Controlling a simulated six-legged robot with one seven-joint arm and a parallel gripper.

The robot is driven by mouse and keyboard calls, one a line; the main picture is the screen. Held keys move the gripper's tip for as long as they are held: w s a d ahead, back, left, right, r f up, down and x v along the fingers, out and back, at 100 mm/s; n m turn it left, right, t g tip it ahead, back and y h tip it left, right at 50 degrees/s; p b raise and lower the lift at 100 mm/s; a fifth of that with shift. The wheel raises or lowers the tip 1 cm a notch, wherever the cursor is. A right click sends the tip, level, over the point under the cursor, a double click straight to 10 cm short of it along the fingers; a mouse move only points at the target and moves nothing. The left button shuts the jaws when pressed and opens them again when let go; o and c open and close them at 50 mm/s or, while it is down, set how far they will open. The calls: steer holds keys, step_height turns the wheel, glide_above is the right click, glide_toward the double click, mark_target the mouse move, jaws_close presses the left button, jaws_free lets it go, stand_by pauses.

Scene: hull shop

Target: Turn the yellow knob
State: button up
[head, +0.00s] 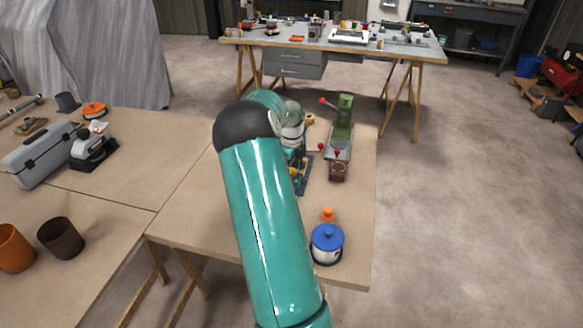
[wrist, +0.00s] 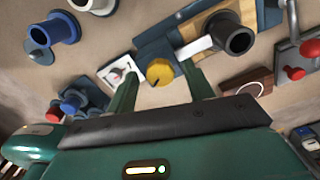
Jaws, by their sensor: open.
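The yellow knob (wrist: 159,72) is round, with a dark mark at its lower edge, and sits on a dark blue mount in the wrist view. My gripper (wrist: 160,68) is open, its two green fingers apart on the left and right of the knob in the picture. I cannot tell whether either finger touches it or how far above it they are. In the head view my arm hides most of that spot; a small yellow spot (head: 293,171) beside the arm may be the knob.
A white plate with a small switch (wrist: 118,72) lies left of the knob, and a dark pipe (wrist: 232,34) stands to the right. Blue cylinders (wrist: 62,27) stand farther left. On the table, a green press (head: 345,115) and blue-lidded pot (head: 327,243) stand right of my arm.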

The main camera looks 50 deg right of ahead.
mark_target(291, 170)
step_height(291, 170, up, 14)
stand_by(0.6)
stand_by(0.4)
steer(key=a+r+n+t, duration=0.1)
steer(key=a+r+n, duration=0.35)
steer(key=a, duration=0.45)
steer(key=a+r+n+t, duration=0.1)
steer(key=a+r+n, duration=0.2)
steer(key=a+n, duration=0.45)
steer(key=a+r+n+t, duration=0.1)
steer(key=a+r+n, duration=0.25)
steer(key=a, duration=0.65)
steer(key=s+a+f+n+t, duration=0.1)
steer(key=s+a+n, duration=0.6)
steer(key=a+n, duration=0.2)
steer(key=s+a+f+n+t, duration=0.1)
steer(key=s+a+n, duration=0.6)
steer(key=a+n, duration=0.3)
steer(key=a, duration=0.3)
steer(key=shift+t, duration=0.3)
